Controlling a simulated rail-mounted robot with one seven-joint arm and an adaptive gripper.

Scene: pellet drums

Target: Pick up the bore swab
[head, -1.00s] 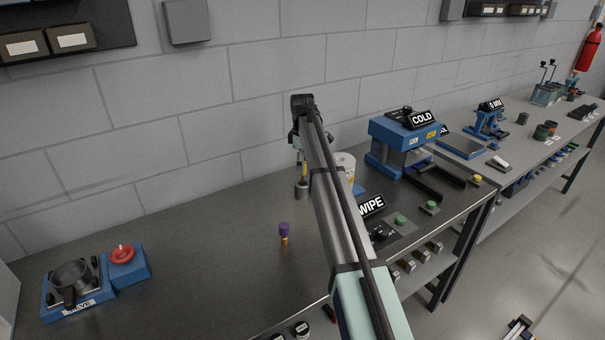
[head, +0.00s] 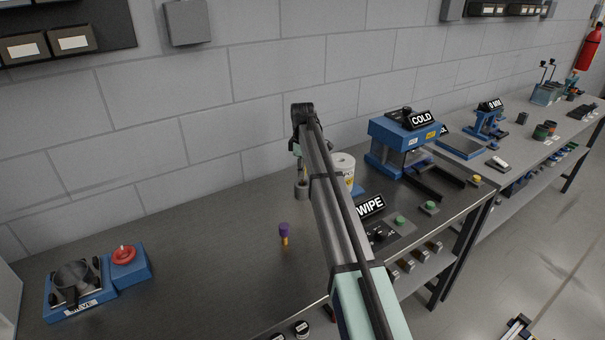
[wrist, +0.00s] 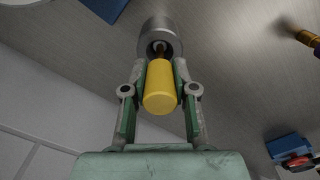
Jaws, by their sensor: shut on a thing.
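The bore swab shows in the wrist view as a yellow handle (wrist: 160,88) with a thin dark stem. My gripper (wrist: 160,80) is shut on the yellow handle, one finger on each side. The stem runs into the open mouth of a grey metal cup (wrist: 160,30), which also stands on the bench in the head view (head: 301,191). In the head view my gripper (head: 300,165) is just above this cup, partly covered by my arm. The stem's lower end is hidden in the cup.
A purple-topped piece (head: 284,231) stands on the bench nearer the front. A white tub (head: 345,168) is close right of the cup, behind my arm. A blue press marked COLD (head: 395,140) is farther right. A blue base with a pan (head: 75,285) stands at left.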

